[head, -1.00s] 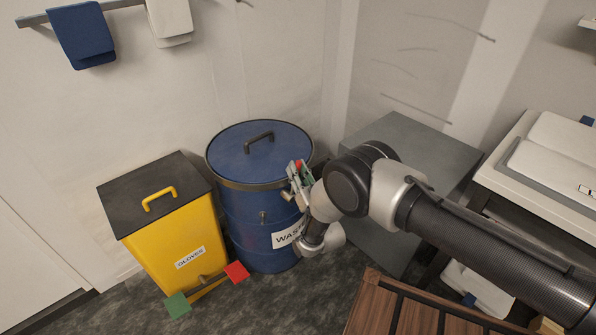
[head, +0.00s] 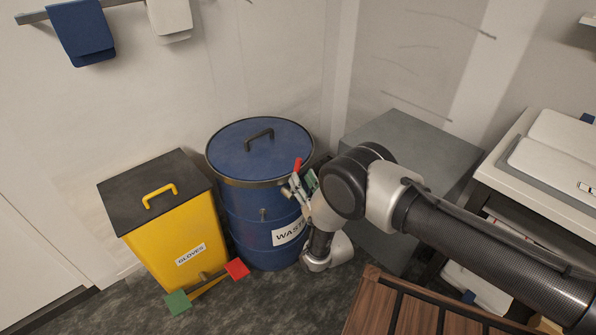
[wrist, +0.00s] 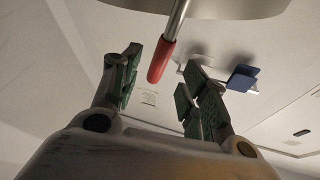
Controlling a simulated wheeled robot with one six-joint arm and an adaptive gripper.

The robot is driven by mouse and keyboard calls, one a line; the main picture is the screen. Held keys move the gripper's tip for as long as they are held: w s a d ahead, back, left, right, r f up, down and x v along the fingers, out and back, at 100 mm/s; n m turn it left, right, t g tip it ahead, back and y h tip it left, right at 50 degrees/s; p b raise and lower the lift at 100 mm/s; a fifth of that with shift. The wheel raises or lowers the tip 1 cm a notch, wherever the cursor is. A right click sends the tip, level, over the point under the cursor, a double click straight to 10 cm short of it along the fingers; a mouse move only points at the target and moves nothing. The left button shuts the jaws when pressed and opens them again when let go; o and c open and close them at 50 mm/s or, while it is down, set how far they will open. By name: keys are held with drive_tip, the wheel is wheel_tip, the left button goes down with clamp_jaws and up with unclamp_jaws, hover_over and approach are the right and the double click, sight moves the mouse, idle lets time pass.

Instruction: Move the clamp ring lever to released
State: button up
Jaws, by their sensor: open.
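The blue waste drum (head: 262,215) stands upright with its lid (head: 240,150) on and a dark clamp ring (head: 240,183) around the rim. The clamp ring lever (head: 298,164) has a red grip and shows at the drum's right side, just above my gripper (head: 303,186). In the wrist view the red grip (wrist: 161,62) hangs from a metal rod between the two green-padded fingers. My gripper (wrist: 158,90) is open, with a gap visible on both sides of the grip. The lever's pivot is hidden.
A yellow gloves bin (head: 175,240) stands left of the drum, with a bar bearing a green plate (head: 178,302) and a red plate (head: 237,268) in front. A grey cabinet (head: 420,145) is at the right. A wooden slatted surface (head: 385,305) is at the front.

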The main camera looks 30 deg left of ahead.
drive_tip(key=v, duration=0.7)
